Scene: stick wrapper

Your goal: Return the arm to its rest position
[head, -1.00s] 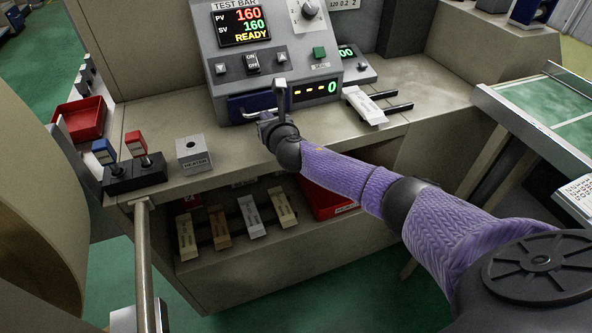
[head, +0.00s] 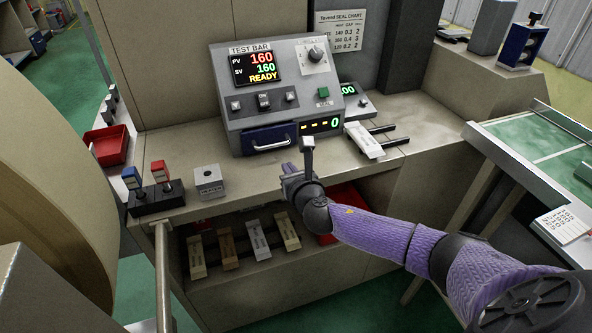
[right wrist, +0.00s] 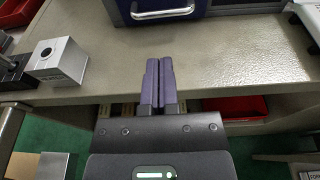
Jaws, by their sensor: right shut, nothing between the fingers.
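My right gripper (head: 308,145) is in front of the bench, below and in front of the test bar machine (head: 250,75). In the right wrist view its two fingers (right wrist: 158,85) are together with nothing between them, over the bench's front edge. My right arm (head: 385,235), in a purple sleeve, reaches in from the lower right. My left gripper is not in view.
The bench top (head: 235,170) holds a heater block (head: 209,181), a black stand with blue and red handled tools (head: 156,197), and a white stick pack on two rails (head: 363,139). Several sticks lie on the shelf below. A blue drawer (head: 270,140) is on the machine's front.

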